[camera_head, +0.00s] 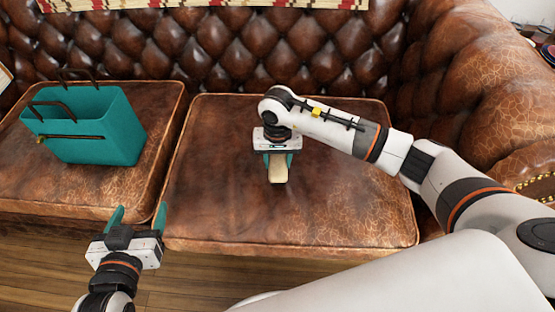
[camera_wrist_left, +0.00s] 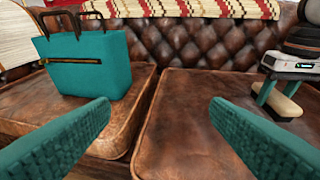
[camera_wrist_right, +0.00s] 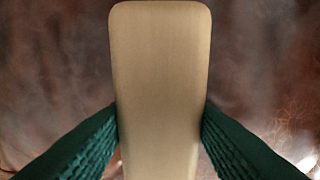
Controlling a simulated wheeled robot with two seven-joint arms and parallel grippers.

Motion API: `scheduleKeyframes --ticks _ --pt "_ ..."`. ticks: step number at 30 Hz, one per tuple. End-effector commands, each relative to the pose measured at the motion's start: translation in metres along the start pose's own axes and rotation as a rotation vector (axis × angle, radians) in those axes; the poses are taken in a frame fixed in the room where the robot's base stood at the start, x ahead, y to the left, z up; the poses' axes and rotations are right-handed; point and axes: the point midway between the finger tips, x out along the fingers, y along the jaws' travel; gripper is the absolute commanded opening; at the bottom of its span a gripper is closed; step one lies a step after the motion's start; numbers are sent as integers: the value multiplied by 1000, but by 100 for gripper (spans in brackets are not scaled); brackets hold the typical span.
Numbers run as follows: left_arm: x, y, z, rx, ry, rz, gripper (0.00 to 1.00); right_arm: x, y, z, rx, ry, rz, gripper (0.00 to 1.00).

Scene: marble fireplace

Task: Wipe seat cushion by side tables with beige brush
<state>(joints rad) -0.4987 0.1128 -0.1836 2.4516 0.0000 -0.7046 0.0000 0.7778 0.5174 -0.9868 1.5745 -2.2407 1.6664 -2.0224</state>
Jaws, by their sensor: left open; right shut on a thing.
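The beige brush (camera_head: 277,171) is in my right gripper (camera_head: 278,160), whose teal fingers are shut on its sides. In the right wrist view the brush (camera_wrist_right: 160,80) fills the middle between both fingers. The brush is over the right seat cushion (camera_head: 340,200), a worn brown leather one; I cannot tell whether it touches the leather. The brush also shows at the right of the left wrist view (camera_wrist_left: 276,99). My left gripper (camera_head: 138,216) is open and empty at the front edge, near the gap between the two cushions.
A teal handbag (camera_head: 95,125) with dark handles stands on the left seat cushion (camera_head: 30,190). The tufted sofa back (camera_head: 225,50) and right armrest (camera_head: 490,90) border the seat. Wooden floor (camera_head: 190,290) lies in front. The right cushion is otherwise clear.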

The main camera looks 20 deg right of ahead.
Motion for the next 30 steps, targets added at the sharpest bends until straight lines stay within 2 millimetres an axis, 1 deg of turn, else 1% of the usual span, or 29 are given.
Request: scheduleKeyframes --ticks 3,17,30 --pt "-3 2 -9 0 61 4 71 -6 0 1 2 -2 0 22" --pt "-18 7 -46 -1 295 18 71 -22 0 1 10 -1 0 22" --pt "-40 12 -76 -5 502 30 71 -37 0 2 17 -2 0 22"
